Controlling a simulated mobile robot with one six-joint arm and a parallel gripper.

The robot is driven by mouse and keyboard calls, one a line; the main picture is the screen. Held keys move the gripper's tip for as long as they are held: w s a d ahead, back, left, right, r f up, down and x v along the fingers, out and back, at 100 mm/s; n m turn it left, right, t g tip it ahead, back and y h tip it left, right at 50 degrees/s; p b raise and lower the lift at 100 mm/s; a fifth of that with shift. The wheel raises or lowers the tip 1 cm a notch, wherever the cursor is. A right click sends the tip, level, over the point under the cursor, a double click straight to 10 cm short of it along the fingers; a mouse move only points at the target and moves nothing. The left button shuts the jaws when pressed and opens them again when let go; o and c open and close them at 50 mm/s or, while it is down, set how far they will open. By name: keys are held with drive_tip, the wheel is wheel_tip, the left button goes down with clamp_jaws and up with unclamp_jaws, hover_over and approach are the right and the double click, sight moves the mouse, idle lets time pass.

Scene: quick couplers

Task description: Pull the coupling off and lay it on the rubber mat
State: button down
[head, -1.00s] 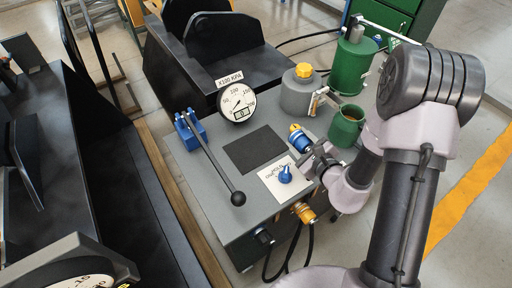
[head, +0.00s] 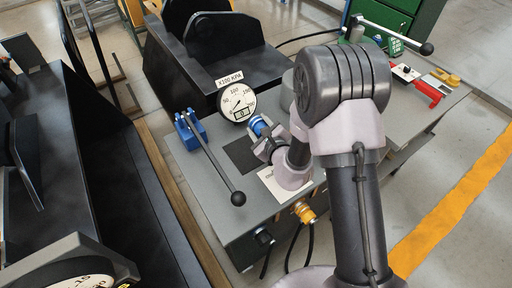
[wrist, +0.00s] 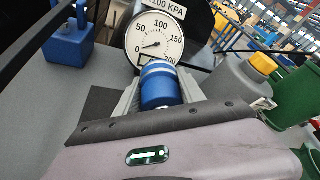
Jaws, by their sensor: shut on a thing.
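The blue coupling (head: 258,126) is in my gripper (head: 264,142), shut around its body. The wrist view shows it as a blue cylinder with a pale ring (wrist: 160,86), between my two fingers. The dark rubber mat (head: 236,153) lies flat on the grey bench top. The coupling appears above the mat's right part or far right edge; its height above it is hard to tell. Part of the mat is hidden by my gripper. In the wrist view a dark strip of the mat (wrist: 100,104) shows left of my fingers.
The pressure gauge (head: 237,103) stands just behind the coupling. A lever with a black ball (head: 238,198) runs from a blue block (head: 190,129) along the mat's left side. A grey canister (wrist: 240,88) and green jug (wrist: 292,95) stand to the right. My arm partly covers the white card (head: 268,178).

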drive_tip(key=shift+w+a, duration=0.25)
drive_tip(key=shift+a, duration=0.45)
wheel_tip(320, 180, down, 8)
drive_tip(key=b, duration=0.6)
drive_tip(key=shift+r, duration=0.2)
drive_tip(key=c, duration=0.6)
unclamp_jaws()
drive_tip(key=shift+d, duration=0.1)
drive_tip(key=shift+s+f, duration=0.1)
drive_tip(key=shift+f, duration=0.1)
drive_tip(key=shift+s, duration=0.1)
